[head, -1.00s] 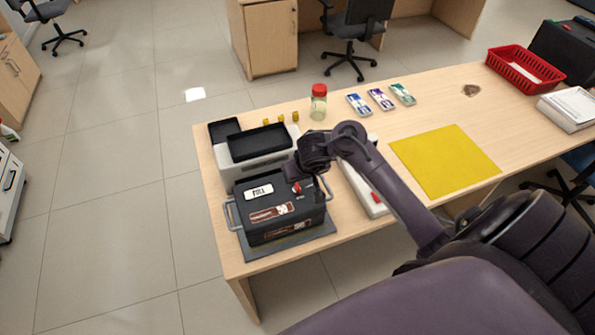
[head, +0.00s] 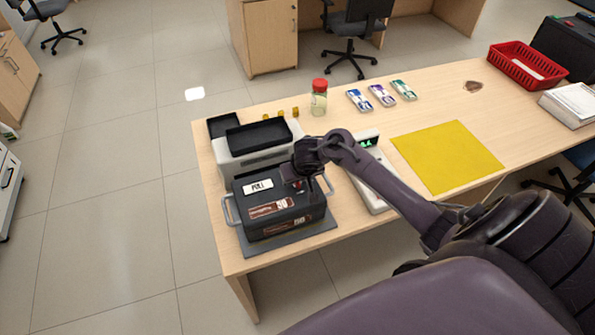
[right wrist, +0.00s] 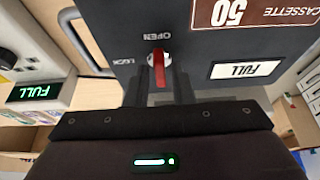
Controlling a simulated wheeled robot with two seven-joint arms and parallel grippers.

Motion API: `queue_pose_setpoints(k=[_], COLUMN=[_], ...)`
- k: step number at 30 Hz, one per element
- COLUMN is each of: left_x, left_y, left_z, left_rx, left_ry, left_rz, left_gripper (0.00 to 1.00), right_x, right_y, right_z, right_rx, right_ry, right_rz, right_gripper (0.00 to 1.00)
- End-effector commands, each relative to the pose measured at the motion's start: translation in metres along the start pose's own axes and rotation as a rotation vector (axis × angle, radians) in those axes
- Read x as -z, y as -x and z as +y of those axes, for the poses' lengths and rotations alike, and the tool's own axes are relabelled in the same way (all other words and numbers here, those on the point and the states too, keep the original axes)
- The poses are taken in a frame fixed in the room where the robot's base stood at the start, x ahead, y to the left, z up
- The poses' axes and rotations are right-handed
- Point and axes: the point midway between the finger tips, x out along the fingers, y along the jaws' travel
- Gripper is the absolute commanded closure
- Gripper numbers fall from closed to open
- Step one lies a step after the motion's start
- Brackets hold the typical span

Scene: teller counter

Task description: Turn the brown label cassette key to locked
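The dark cassette (head: 276,226) with brown 50 labels and a white FULL tag sits on a grey mat (head: 290,245) at the table's near left corner. Its red key (right wrist: 159,68) is on a white round lock on the top face, between printed OPEN and LOCK marks. In the right wrist view the red handle extends from the lock toward my gripper, away from OPEN. My right gripper (right wrist: 159,92) is open, with one finger on each side of the key and gaps showing. In the head view it is over the cassette's right part. My left gripper is not in view.
A grey machine with a black tray (head: 258,138) stands just behind the cassette. A white device (head: 372,186) with a green display lies to its right. A jar with a red lid (head: 319,98), a yellow mat (head: 446,157) and a red basket (head: 524,66) are farther off.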

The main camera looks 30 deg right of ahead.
Motion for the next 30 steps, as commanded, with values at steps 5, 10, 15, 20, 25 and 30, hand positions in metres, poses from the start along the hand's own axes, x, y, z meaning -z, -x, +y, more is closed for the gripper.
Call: queue_pose_setpoints(k=[5, 10, 15, 20, 25, 30], left_x=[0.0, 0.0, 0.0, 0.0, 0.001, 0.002], left_y=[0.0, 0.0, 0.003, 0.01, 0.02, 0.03], left_z=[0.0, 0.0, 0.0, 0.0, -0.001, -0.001], left_rx=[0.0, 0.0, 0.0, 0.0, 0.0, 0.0], left_ry=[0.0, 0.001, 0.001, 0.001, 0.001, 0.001], left_rz=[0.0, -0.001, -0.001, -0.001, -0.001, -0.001], left_gripper=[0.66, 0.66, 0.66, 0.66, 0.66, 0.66], right_x=[0.0, 0.0, 0.0, 0.0, 0.001, 0.001], right_y=[0.0, 0.0, 0.001, 0.002, 0.003, 0.003], right_z=[0.0, 0.0, 0.001, 0.001, 0.002, 0.003], right_rx=[0.0, 0.001, 0.008, 0.032, 0.079, 0.138], right_ry=[0.0, 0.001, 0.023, 0.082, 0.193, 0.338], right_rz=[0.0, -0.001, -0.001, -0.002, -0.002, -0.003], right_gripper=[1.0, 1.0, 1.0, 1.0, 1.0, 1.0])
